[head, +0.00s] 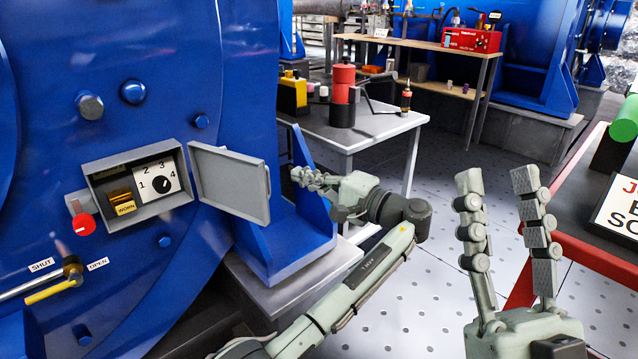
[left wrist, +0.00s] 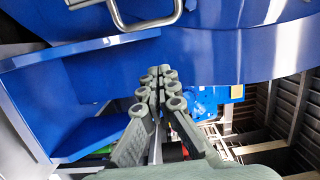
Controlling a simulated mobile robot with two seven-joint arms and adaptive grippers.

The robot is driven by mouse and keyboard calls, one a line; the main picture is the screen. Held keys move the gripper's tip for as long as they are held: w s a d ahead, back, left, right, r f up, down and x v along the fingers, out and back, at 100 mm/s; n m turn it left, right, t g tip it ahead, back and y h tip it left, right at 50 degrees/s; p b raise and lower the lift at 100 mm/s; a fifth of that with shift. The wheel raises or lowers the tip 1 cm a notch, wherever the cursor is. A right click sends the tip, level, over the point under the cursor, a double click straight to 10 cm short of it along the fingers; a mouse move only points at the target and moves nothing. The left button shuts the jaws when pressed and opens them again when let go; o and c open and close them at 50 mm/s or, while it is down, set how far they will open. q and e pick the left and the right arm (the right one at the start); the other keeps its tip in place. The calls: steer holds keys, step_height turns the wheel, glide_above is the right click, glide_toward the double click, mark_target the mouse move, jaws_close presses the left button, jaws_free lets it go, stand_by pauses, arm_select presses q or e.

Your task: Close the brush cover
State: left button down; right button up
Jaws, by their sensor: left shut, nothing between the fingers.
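The brush cover (head: 230,183) is a grey panel with a small handle, swung open to the right of its grey box (head: 150,216) on the blue motor. Inside the box are a brass block labelled WORN (head: 122,202) and a dial numbered 1 to 4 (head: 157,179). My left gripper (head: 298,176) is shut and empty, just right of the cover and apart from it in the head view. In the left wrist view its closed fingers (left wrist: 160,74) point at the blue motor. My right gripper (head: 494,178) is open and empty, fingers up, far right of the cover.
A red knob (head: 84,223) sits left of the box. A yellow lever (head: 50,291) is below, near SHUT and OPEN labels. A blue bracket (head: 300,235) stands below the cover. A grey side table (head: 375,126) with containers stands behind my left gripper. A red-framed bench (head: 590,258) is at right.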

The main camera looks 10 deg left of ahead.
arm_select(q)
steer(key=a, duration=0.1)
steer(key=s+a, duration=0.2)
steer(key=a, duration=0.1)
stand_by(0.3)
steer(key=shift+s, duration=0.1)
